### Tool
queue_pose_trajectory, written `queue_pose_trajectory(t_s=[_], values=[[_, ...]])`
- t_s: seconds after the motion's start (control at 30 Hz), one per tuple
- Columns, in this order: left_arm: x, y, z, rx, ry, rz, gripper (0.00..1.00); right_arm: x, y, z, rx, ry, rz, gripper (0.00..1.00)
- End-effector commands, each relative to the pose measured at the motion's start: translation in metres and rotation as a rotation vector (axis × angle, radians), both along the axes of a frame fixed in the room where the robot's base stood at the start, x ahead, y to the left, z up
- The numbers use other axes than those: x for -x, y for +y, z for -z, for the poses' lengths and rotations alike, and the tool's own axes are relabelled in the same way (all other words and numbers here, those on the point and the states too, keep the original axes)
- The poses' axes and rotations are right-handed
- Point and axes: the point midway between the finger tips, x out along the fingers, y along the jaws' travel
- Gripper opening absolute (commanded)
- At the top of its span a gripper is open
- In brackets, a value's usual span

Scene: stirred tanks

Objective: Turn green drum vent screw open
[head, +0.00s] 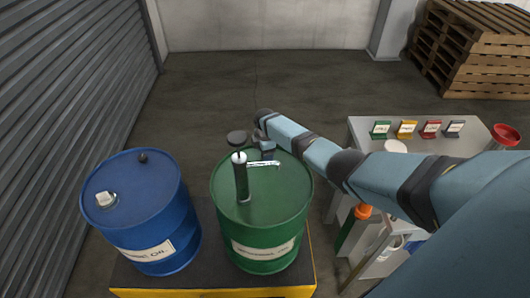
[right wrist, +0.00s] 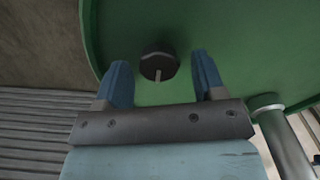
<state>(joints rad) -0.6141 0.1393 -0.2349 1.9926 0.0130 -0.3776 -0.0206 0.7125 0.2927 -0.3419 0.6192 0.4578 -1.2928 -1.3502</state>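The green drum (head: 262,215) stands upright on a dark platform in the head view, and its green top (right wrist: 250,60) fills much of the right wrist view. The vent screw (right wrist: 158,67) is a dark round knob with a pale line across it, set in the drum top. In the head view my arm hides it. My right gripper (right wrist: 160,60) is open over the drum top. Its two blue fingers stand apart, one on each side of the screw, with visible gaps and no contact seen. My left gripper is not in view.
A dark upright cylinder with a white top (head: 241,178) stands on the green drum. A blue drum (head: 142,210) stands to its left on the yellow-edged platform (head: 210,292). A white table (head: 360,128) with coloured label cards is at right. Pallets (head: 475,50) are stacked behind.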

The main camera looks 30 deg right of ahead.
Motion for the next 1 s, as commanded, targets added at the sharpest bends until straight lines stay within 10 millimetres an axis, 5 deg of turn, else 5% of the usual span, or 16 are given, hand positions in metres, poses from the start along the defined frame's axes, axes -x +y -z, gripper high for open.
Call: queue_pose_trajectory(t_s=[0.37, 1.0], values=[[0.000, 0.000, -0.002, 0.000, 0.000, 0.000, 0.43, 0.000, 0.000, -0.007, 0.001, -0.002, 0.001, 0.65], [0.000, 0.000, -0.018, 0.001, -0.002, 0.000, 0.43, 0.000, -0.001, -0.127, 0.001, -0.002, 0.001, 0.65]])
